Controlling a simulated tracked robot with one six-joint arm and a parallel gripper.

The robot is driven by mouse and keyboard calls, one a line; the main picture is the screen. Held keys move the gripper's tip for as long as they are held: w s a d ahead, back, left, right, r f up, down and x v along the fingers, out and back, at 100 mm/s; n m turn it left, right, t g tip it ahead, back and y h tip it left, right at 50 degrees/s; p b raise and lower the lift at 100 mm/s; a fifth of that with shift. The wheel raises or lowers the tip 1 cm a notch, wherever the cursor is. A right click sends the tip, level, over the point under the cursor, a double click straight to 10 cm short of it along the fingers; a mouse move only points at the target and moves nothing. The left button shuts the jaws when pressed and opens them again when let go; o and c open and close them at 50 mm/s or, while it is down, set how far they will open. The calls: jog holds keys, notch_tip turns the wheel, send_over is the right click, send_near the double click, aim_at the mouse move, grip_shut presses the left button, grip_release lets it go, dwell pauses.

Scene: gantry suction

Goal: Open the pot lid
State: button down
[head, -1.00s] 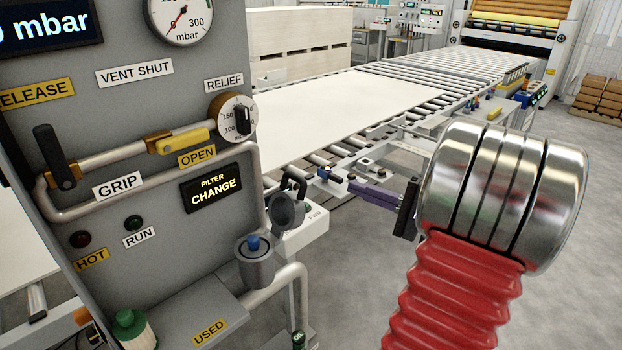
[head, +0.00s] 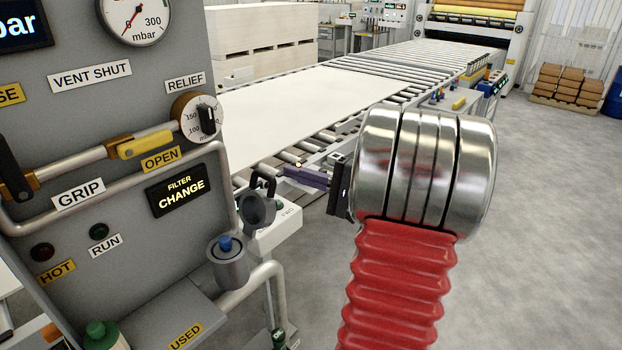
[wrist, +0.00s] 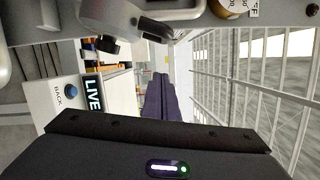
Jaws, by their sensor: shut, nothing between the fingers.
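The pot (head: 229,268) is a small grey cup fixed on the front corner of the grey panel cabinet, with a blue piece showing inside. Its round grey lid (head: 257,210) stands tilted up behind the cup, with a black handle (head: 264,184) at its top, so the cup's mouth is uncovered. My gripper (head: 288,172) has purple fingers, shut and empty. In the head view its tips appear just right of the lid's handle; I cannot tell the depth gap. The wrist view shows the shut fingers (wrist: 160,77), with a dark curved handle shape (wrist: 96,45) to their upper left.
The cabinet has a lever valve (head: 140,144), a relief dial (head: 199,118) and a bent pipe (head: 262,280) near the pot. A roller conveyor (head: 390,85) with a pale sheet (head: 300,108) lies behind. The floor (head: 550,200) at right is clear.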

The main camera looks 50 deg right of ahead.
aim_at(261, 199)
jog(key=shift+w+a+r, duration=0.1)
jog(key=shift+a+r, duration=0.05)
jog(key=shift+a, duration=0.55)
jog(key=shift+w+a+r, duration=0.15)
jog(key=shift+a, duration=0.55)
jog(key=shift+w+a+r, duration=0.1)
jog(key=shift+a+r, duration=0.05)
jog(key=shift+a, duration=0.55)
jog(key=shift+s, duration=0.1)
